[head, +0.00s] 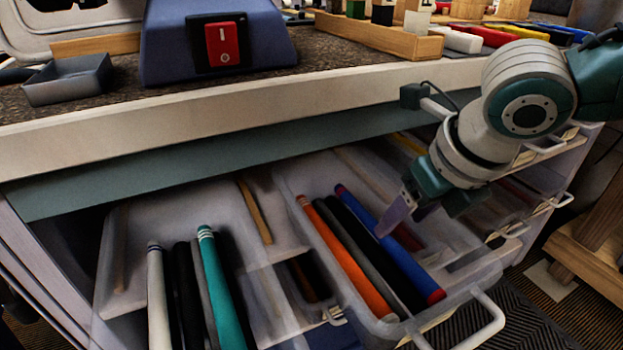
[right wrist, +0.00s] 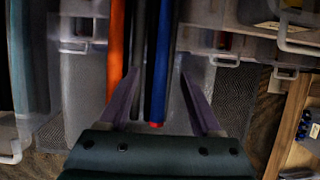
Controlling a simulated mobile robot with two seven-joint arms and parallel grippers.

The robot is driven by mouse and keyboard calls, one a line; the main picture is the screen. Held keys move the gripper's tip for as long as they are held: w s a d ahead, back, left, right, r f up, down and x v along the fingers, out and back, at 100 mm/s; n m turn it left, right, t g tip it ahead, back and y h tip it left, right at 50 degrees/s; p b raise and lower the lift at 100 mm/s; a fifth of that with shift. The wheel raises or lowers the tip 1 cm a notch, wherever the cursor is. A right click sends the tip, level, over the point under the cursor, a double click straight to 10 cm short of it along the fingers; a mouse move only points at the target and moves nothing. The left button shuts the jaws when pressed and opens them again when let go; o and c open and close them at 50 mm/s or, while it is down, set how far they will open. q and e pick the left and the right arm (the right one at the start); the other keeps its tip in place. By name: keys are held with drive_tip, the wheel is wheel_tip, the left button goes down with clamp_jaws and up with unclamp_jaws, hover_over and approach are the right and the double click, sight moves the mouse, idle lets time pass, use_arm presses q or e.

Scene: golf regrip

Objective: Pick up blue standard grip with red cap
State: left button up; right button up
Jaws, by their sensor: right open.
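The blue standard grip with the red cap (head: 390,245) lies in the right clear bin of the open drawer, at the right end of a row of grips, its red cap toward the drawer's front. It also shows in the right wrist view (right wrist: 162,70). My right gripper (head: 408,212) is open and empty at the blue grip, its purple finger overlapping the grip in the head view. In the right wrist view the fingers (right wrist: 164,103) straddle the blue grip and its black neighbour; contact cannot be told. My left gripper is not in view.
Black and grey grips and an orange grip (head: 347,262) lie left of the blue one. The left bin holds white, black, grey and teal grips (head: 220,285). The bench edge (head: 230,100) overhangs the drawer's back.

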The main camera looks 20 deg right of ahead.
sight(388, 237)
drive_tip(key=b+x, duration=0.3)
drive_tip(key=x, duration=0.3)
drive_tip(key=shift+d+f, duration=0.15)
drive_tip(key=shift+c, duration=0.2)
clamp_jaws()
